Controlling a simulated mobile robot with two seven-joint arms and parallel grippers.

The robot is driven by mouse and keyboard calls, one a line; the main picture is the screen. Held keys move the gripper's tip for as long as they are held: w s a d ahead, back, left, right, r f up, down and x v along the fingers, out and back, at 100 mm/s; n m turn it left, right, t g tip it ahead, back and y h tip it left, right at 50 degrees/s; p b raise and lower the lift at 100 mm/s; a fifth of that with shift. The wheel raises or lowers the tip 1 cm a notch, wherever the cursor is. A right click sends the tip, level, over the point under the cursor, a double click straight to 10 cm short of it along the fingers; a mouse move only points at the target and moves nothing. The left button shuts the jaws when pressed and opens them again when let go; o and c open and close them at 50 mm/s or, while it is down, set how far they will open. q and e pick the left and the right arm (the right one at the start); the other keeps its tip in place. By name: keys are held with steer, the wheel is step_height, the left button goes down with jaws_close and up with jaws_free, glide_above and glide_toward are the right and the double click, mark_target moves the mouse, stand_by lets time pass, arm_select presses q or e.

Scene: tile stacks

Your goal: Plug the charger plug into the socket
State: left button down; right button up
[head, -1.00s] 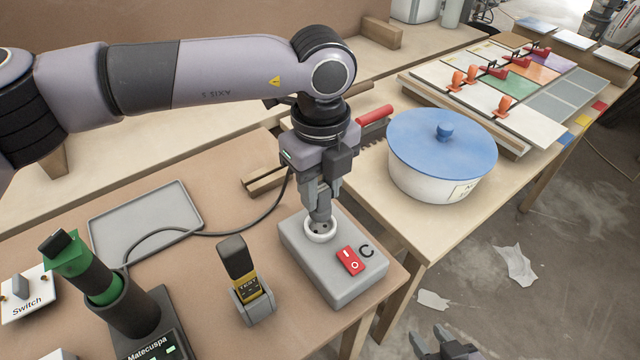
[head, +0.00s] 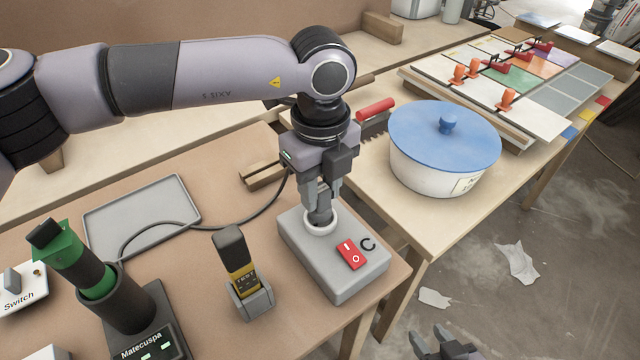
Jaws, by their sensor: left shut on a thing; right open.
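The socket (head: 307,228) is a round white ring on top of a grey box (head: 340,287) at the front right of the brown table. My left gripper (head: 321,203) is directly above it, shut on the dark grey charger plug (head: 321,213). The plug is upright, and its lower end is within the socket ring. Its prongs and the socket holes are hidden, so I cannot tell how deep it sits. A black cable (head: 235,229) curves from the gripper area across the table. My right gripper (head: 442,346) is open and empty at the bottom edge, away from the table.
The grey box has a red switch (head: 351,254) and a black C mark. A yellow-black tester (head: 241,275) stands left of it. A grey tray (head: 105,245) and a black cylinder holder (head: 128,304) are further left. A blue-lidded pot (head: 445,140) stands on the right table.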

arm_select(q)
steer(key=shift+f+b, duration=0.8)
steer(key=shift+f, duration=0.1)
steer(key=c, duration=0.7)
jaws_free()
steer(key=shift+c, duration=0.2)
steer(key=shift+r, duration=0.2)
steer(key=shift+r+p, duration=1.3)
steer(key=shift+r, duration=1.55)
steer(key=shift+r, duration=0.1)
